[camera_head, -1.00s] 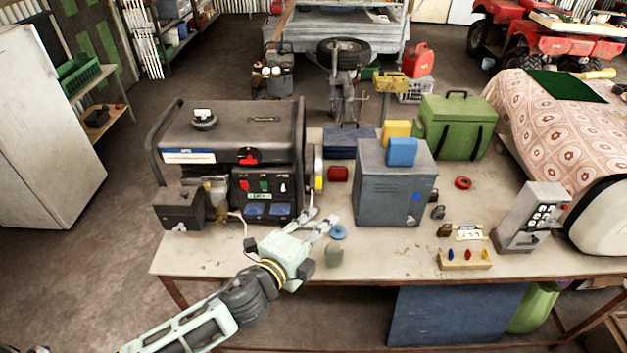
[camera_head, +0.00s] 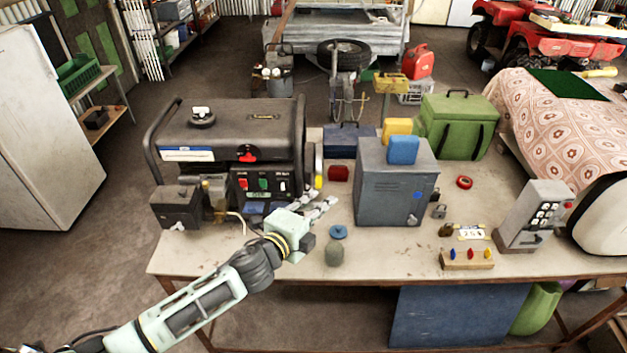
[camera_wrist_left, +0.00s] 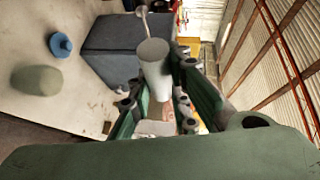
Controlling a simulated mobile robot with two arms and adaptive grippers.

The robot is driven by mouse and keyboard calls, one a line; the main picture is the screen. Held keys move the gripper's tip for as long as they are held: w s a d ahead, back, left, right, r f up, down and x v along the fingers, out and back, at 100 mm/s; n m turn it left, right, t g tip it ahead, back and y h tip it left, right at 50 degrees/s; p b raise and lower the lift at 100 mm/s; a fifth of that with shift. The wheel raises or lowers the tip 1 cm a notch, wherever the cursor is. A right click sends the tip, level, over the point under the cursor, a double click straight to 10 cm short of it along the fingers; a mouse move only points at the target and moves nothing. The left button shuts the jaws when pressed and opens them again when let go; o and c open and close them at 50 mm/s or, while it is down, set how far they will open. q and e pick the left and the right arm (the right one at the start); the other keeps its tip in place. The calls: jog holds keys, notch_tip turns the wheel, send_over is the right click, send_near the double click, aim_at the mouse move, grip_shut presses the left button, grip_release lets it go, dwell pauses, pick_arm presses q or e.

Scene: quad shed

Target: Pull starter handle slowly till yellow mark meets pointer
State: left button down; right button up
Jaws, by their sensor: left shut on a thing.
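The black generator (camera_head: 230,130) stands at the left of the workbench. On its right side is a pale starter disc (camera_head: 318,160) with a small yellow mark (camera_head: 318,182) near its lower edge. I cannot make out a pointer. My left gripper (camera_head: 322,204) is in front of that side, low over the bench. In the left wrist view its fingers (camera_wrist_left: 160,100) are shut on a whitish cylindrical handle (camera_wrist_left: 154,58). A thin pale cord or rod (camera_wrist_left: 143,18) runs from the handle's far end. My right gripper is not in view.
A grey metal cabinet (camera_head: 388,190) stands close to the right of my left gripper. A blue disc (camera_head: 338,232) and a greenish round object (camera_head: 334,255) lie near the front. A red block (camera_head: 338,173) is behind.

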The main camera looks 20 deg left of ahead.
pick_arm(q)
jog(key=w+a+f+b, duration=0.2)
jog(key=w+f, duration=0.1)
jog(key=w, duration=0.4)
jog(key=shift+f+b, duration=0.25)
jog(key=shift+b, duration=0.1)
jog(key=c, duration=1.8)
grip_release()
jog(key=shift+o, duration=1.2)
jog(key=shift+r, duration=0.25)
